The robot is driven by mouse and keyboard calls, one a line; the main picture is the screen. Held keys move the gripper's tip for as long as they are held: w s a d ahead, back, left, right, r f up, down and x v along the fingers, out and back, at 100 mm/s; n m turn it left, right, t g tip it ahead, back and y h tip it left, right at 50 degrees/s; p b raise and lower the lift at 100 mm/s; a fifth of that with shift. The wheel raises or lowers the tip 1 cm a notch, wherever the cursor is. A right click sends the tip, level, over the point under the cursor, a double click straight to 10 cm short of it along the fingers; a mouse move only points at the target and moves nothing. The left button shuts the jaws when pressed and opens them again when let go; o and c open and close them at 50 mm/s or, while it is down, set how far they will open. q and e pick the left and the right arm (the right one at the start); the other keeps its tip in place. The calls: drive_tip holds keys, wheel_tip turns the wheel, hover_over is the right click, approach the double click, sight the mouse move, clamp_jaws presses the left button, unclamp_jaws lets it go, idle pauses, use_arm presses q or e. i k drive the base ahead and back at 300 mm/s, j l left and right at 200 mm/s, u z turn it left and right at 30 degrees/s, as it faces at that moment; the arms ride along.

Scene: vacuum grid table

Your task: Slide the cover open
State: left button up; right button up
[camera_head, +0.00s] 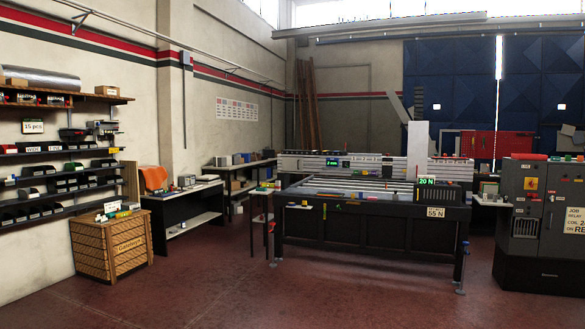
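The vacuum grid table (365,228) stands right of centre, some distance away. Its dark front panel has legs at both ends, and pale slats (350,187) run across its top. A light beam (345,166) with small items on it runs along the back. A white upright block (418,150) rises at the right end. A green "20 N" label (427,181) and a pale "55 N" label (436,212) show near the right front corner. I cannot single out the cover at this distance. Neither of my grippers is in view.
A wooden crate (112,246) stands at left below shelves of dark bins (60,185). A black desk (183,212) is along the left wall. A dark control cabinet (540,222) stands at right. The red floor (270,290) in front of the table is clear.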

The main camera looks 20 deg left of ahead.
sight(288, 163)
drive_tip(key=i+j+u, duration=0.3)
drive_tip(key=i, duration=0.65)
drive_tip(key=i+u, duration=0.35)
drive_tip(key=i, duration=4.95)
